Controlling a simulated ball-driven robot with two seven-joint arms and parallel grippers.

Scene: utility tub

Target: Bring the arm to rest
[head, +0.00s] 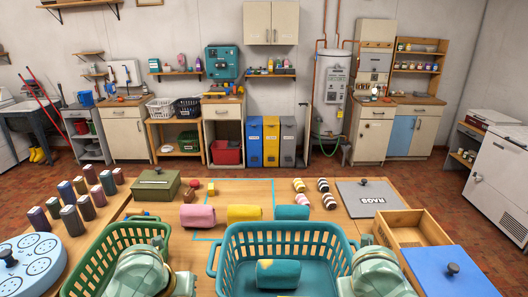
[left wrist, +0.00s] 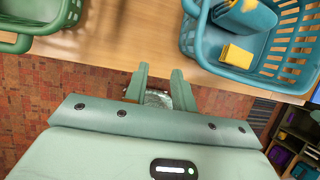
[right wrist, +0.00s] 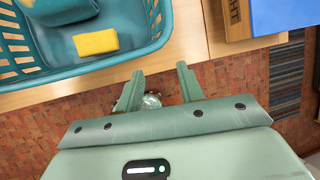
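My left gripper (left wrist: 160,72) is open and empty. It hangs in front of the table's front edge, between the green basket (left wrist: 20,45) and the teal basket (left wrist: 197,55). My right gripper (right wrist: 160,78) is also open and empty, in front of the table edge between the teal basket (right wrist: 165,18) and a blue lid (right wrist: 285,15). In the head view my arms show at the bottom, by the green basket (head: 75,270) and the right side of the teal basket (head: 222,255); the fingertips are hidden there.
The teal basket holds a teal roll (head: 278,274) with yellow on it. Pink (head: 197,216), yellow (head: 244,213) and teal (head: 291,213) rolls lie behind it. An open wooden box (head: 440,232) and grey RAGS lid (head: 370,198) are at right.

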